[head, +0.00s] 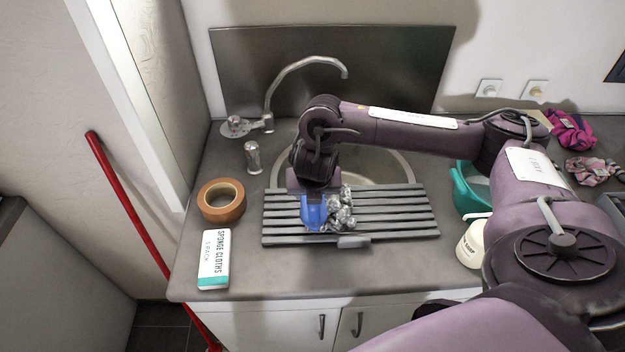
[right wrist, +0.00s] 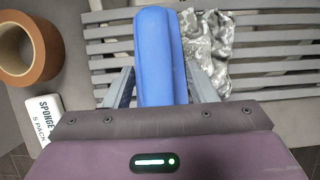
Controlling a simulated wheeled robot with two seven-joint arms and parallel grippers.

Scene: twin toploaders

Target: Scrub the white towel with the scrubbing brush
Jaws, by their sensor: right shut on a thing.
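My right gripper (right wrist: 160,88) is shut on the blue scrubbing brush (right wrist: 155,50), with one finger on each side of it. In the head view the blue brush (head: 314,213) shows below my wrist, over the slatted grey rack (head: 400,212). A crumpled grey-and-white patterned cloth, which looks like the towel (head: 343,212), lies on the rack just right of the brush. It also shows in the right wrist view (right wrist: 208,45), partly behind the brush and a finger. The bristles are hidden, and I cannot tell whether the brush touches the cloth. My left gripper is not in view.
The rack lies across the front of the sink (head: 400,165), with the tap (head: 300,66) behind. A brown tape roll (head: 211,208) and a sponge cloths box (head: 213,260) are at left. A teal bowl (head: 462,190) and white bottle (head: 472,243) are at right. The front counter is clear.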

